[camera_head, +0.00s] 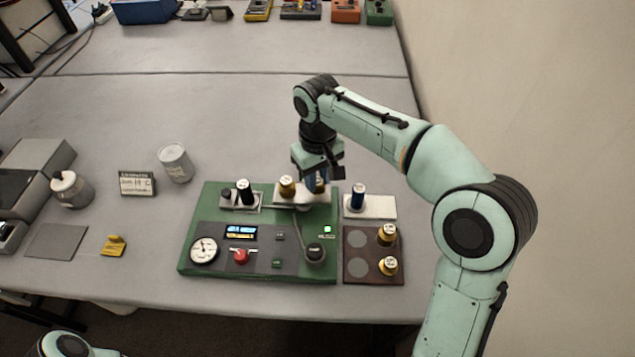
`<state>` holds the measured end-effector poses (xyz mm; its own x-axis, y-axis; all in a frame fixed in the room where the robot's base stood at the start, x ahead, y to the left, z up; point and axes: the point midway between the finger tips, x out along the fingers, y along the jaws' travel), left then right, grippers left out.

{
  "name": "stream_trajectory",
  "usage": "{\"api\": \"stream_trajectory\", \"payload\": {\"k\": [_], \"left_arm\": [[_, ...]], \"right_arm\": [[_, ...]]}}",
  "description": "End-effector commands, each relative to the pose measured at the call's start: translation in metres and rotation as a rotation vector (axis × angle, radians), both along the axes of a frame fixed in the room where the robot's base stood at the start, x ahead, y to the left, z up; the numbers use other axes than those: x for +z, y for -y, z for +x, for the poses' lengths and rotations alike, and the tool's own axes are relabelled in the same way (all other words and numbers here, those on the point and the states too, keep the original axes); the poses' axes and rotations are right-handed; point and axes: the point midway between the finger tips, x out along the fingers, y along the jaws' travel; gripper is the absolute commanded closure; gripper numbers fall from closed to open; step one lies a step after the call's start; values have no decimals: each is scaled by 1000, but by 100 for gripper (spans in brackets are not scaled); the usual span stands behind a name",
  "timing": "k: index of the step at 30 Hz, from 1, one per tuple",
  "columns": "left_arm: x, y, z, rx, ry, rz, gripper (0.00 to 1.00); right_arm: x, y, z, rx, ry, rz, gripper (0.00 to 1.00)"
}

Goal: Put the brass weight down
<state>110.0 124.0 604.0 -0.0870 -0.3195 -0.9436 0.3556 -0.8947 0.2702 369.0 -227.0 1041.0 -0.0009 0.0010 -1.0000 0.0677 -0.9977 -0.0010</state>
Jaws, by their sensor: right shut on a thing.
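My right gripper (319,180) is over the back right of the green instrument panel (190,258), pointing down. It is shut on a brass weight (320,187), mostly hidden by the fingers. The held weight is at the right end of a small pale platform (290,202); I cannot tell whether it touches it. Another brass weight (288,186) stands on that platform, just left of the gripper. Two more brass weights (387,235) stand in the right column of a brown tray (373,250); its two left grey spots are bare. My left gripper is out of view.
A dark blue cylinder (357,197) stands on a white plate (383,208) right of the gripper. A black cylinder (244,190) stands on the panel's back left. A gauge (204,249) and red button (241,256) are in front.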

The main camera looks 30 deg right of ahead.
Motion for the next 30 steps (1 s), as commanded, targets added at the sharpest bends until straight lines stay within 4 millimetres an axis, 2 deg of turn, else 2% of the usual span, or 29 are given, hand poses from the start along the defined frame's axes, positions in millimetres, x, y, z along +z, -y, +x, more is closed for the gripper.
{"api": "stream_trajectory", "payload": {"k": [1,4,16,17,18,19,30], "left_arm": [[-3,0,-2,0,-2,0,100],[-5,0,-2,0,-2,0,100],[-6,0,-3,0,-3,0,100],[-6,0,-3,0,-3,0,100],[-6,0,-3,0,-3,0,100],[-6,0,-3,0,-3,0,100],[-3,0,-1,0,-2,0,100]], "right_arm": [[-9,0,-1,0,-3,0,100],[-16,0,0,0,-1,0,100],[-20,0,0,1,0,0,100],[-20,0,0,1,0,0,65],[-20,0,0,1,0,0,52],[-20,0,0,1,0,0,46],[-13,0,0,1,3,0,46]]}}
